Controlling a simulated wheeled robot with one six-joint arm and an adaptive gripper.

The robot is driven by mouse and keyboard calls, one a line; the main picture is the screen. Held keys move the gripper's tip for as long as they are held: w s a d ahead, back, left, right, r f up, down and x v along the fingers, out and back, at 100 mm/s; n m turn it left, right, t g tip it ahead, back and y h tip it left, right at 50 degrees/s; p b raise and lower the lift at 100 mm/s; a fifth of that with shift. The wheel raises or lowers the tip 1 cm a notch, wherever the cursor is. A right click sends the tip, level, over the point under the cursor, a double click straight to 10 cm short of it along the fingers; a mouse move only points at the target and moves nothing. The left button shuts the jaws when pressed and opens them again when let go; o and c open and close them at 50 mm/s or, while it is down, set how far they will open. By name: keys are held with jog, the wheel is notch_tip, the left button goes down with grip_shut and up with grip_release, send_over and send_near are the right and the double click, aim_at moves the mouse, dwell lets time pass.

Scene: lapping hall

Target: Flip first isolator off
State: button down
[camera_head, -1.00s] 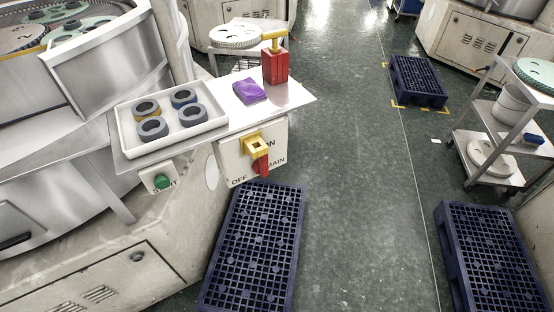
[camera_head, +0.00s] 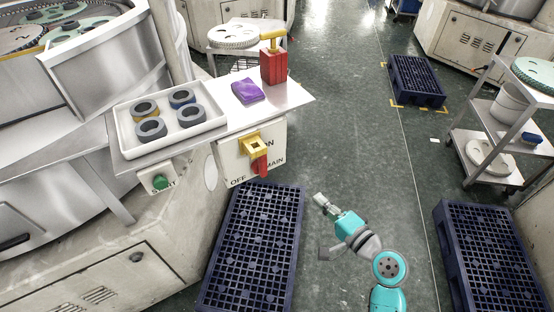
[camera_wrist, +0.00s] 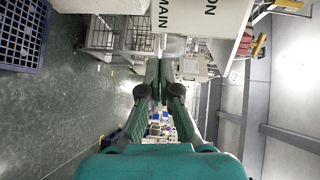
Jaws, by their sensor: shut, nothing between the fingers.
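The isolator (camera_head: 260,164) has a red handle with a yellow part above it. It sits on the front of a pale switch box (camera_head: 232,170) under the bench's right end. The box is lettered ON, OFF and MAIN; the handle partly covers the lettering, and I cannot tell its setting for sure. My gripper (camera_head: 319,199) is shut and empty, right of the box and apart from it, above the floor. In the wrist view its closed fingers (camera_wrist: 158,90) point toward the top. The lettered box (camera_wrist: 205,14) shows there at the top edge; the handle is not visible.
On the bench (camera_head: 206,140) are a white tray (camera_head: 120,119) of rings, a purple cloth (camera_head: 248,91) and a red container (camera_head: 274,66). A green START button (camera_head: 160,182) is left of the box. A dark pallet (camera_head: 252,245) lies below. Floor (camera_head: 345,130) to the right is clear.

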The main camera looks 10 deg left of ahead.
aim_at(259, 161)
jog(key=w+a+r+n+g+y, duration=0.1)
jog(key=w+a+r+y, duration=0.1)
jog(key=r, duration=0.4)
jog(key=shift+w+r+y, duration=0.35)
jog(key=shift+w+y, duration=0.15)
jog(key=shift+w, duration=0.3)
jog(key=shift+a, duration=0.1)
jog(key=x, duration=1)
jog(key=shift+a+f, duration=0.1)
jog(key=shift+a, duration=0.05)
jog(key=s+a, duration=0.2)
jog(key=shift+s+a, duration=0.3)
jog(key=shift+a, duration=0.05)
